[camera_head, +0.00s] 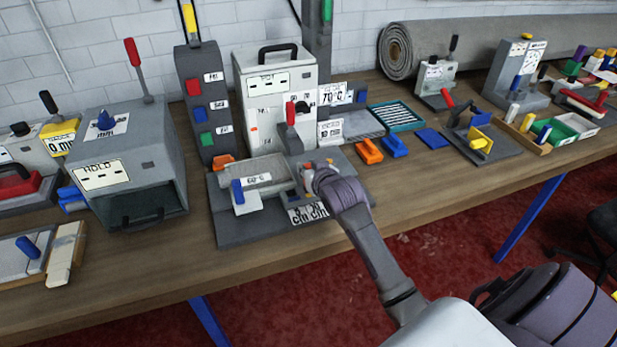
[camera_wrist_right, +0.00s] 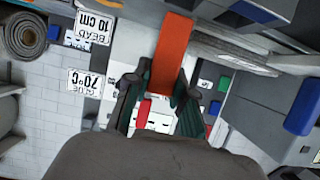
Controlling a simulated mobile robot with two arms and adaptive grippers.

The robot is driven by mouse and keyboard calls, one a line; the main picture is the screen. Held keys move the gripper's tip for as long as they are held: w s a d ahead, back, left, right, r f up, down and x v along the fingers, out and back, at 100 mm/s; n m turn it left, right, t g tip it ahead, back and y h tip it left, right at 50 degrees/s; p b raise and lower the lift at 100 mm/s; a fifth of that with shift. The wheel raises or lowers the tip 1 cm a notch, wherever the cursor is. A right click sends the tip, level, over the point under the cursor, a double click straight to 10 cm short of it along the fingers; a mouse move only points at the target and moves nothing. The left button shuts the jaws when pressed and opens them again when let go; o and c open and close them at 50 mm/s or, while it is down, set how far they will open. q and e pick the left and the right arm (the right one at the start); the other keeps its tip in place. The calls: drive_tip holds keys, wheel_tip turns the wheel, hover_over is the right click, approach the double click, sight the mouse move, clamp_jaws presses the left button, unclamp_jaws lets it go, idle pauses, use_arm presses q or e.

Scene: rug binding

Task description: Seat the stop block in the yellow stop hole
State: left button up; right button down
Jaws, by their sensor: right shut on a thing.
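My right gripper (camera_head: 309,180) is over the right part of the grey fixture base (camera_head: 232,222) with the number label. In the right wrist view, its fingers (camera_wrist_right: 158,100) are shut on an orange block (camera_wrist_right: 172,55), which I take to be the stop block. The block extends out past the fingertips. In the head view the gripper mostly hides it. I cannot make out a yellow stop hole in either view; the gripper covers part of the fixture. I cannot tell if the block touches the fixture. My left gripper is not in view.
A tray with a blue handle (camera_head: 238,192) lies left of the gripper. A red-handled lever (camera_head: 291,115) and a white machine (camera_head: 270,85) stand behind. Orange (camera_head: 368,150) and blue (camera_head: 395,146) blocks lie to the right. The grey hold box (camera_head: 125,150) stands left. The front table strip is clear.

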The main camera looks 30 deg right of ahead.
drive_tip(key=shift+f, duration=1.95)
drive_tip(key=c, duration=1)
unclamp_jaws()
drive_tip(key=shift+s+r, duration=0.1)
drive_tip(key=shift+r, duration=0.05)
drive_tip(key=v, duration=1.2)
drive_tip(key=shift+b, duration=0.3)
